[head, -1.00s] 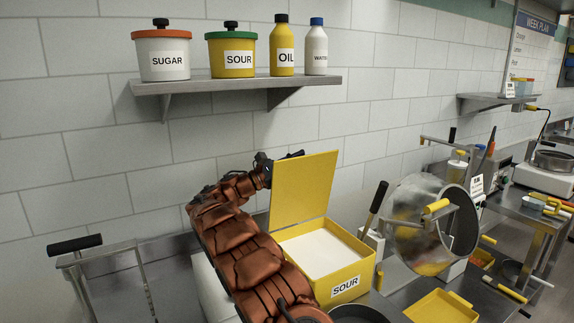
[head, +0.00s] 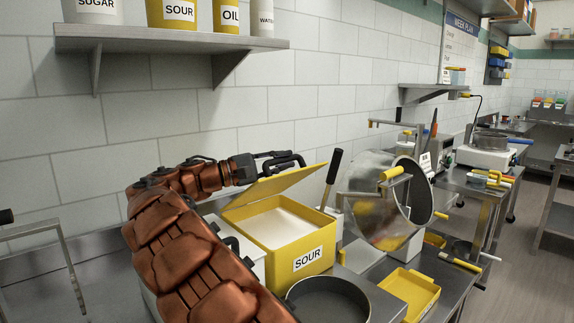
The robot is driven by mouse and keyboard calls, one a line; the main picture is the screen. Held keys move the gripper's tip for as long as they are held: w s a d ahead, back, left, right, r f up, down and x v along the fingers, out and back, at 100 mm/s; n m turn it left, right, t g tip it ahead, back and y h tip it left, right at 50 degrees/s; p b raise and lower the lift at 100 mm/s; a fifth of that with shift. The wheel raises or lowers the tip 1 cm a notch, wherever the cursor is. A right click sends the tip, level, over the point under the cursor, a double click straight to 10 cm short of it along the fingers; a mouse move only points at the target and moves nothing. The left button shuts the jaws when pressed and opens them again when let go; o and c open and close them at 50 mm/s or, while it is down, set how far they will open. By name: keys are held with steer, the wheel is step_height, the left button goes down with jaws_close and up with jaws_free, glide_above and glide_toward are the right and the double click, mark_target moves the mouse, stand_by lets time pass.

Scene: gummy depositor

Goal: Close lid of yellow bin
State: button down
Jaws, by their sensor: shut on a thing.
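The yellow bin (head: 287,256) labelled SOUR stands on the steel counter, with white contents visible inside. Its yellow lid (head: 268,190) is hinged at the left and tilts up at a low angle, so the bin is partly open. My gripper (head: 285,163) is at the lid's far upper edge and shut on the lid. The fingertips are partly hidden behind the lid's edge. My arm reaches in from the lower left, beside the bin.
A dark round pan (head: 328,300) sits in front of the bin. A tilted steel drum (head: 380,195) with yellow handles and a yellow tray (head: 410,290) are to the right. A wall shelf (head: 170,40) with jars hangs above. Open floor lies at the far right.

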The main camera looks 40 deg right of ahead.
mark_target(291, 181)
steer(key=s+f+m+y+b, duration=0.1)
steer(key=s+f+m+b, duration=0.3)
steer(key=f+b, duration=0.2)
steer(key=shift+s+a+f+y+b, duration=0.2)
steer(key=shift+s+y+b, duration=0.1)
steer(key=shift+s+b, duration=0.1)
steer(key=c, duration=1.4)
jaws_free()
